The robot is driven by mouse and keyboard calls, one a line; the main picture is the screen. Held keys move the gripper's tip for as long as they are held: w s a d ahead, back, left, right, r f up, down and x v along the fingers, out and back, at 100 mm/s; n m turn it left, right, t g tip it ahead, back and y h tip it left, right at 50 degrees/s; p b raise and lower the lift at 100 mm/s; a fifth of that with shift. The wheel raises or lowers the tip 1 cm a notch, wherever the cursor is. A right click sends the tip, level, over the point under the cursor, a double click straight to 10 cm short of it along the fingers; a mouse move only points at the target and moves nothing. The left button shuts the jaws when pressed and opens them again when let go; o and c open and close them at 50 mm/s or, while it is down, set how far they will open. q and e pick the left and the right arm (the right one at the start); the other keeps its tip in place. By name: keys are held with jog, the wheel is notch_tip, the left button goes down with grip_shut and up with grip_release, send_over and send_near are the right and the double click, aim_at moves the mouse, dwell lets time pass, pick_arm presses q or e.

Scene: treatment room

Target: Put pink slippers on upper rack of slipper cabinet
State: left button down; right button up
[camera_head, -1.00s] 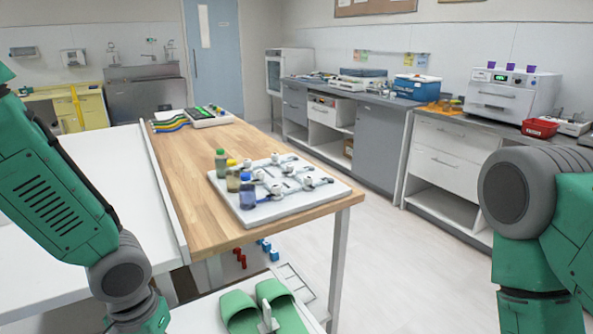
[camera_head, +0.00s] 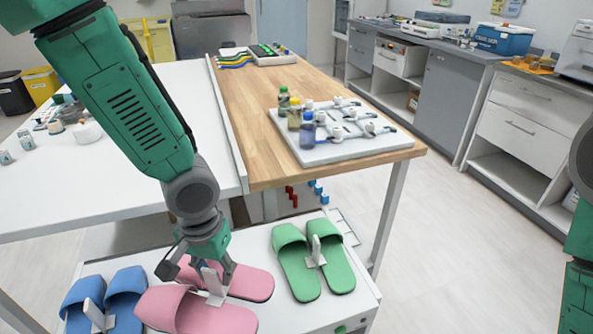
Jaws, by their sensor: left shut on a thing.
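The pink slippers (camera_head: 196,311) lie on the white top of a low cabinet (camera_head: 335,306) at the bottom of the head view. A white upright clip stands between the two slippers. My left gripper (camera_head: 208,276) points down over the pair and is shut on the pink slippers at the clip. Its fingers hide part of the clip and the slippers' middle. The slippers appear to rest on the white surface. My right gripper is out of view; only part of my right arm shows at the right edge.
Blue slippers (camera_head: 104,300) lie left of the pink pair and green slippers (camera_head: 313,262) lie right, each with a white clip. A wooden-topped table (camera_head: 245,110) and a white table (camera_head: 100,190) stand behind. Open floor (camera_head: 440,260) lies to the right.

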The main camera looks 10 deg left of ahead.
pick_arm(q)
jog(key=w+a+n, duration=0.2)
jog(key=w+a+r+n, duration=0.1)
jog(key=w+a+n, duration=0.1)
jog(key=n, duration=0.1)
jog(key=shift+a, duration=0.3)
jog(key=shift+w+a+n, duration=0.2)
jog(key=shift+a+n, duration=0.05)
jog(key=shift+n, duration=0.35)
notch_tip(320, 180, down, 6)
jog(key=shift+w+f+b, duration=0.1)
jog(key=shift+b, duration=0.75)
notch_tip(320, 180, down, 4)
jog(key=shift+r+b, duration=0.25)
jog(key=shift+b, duration=0.15)
jog(key=c, duration=1.2)
grip_release()
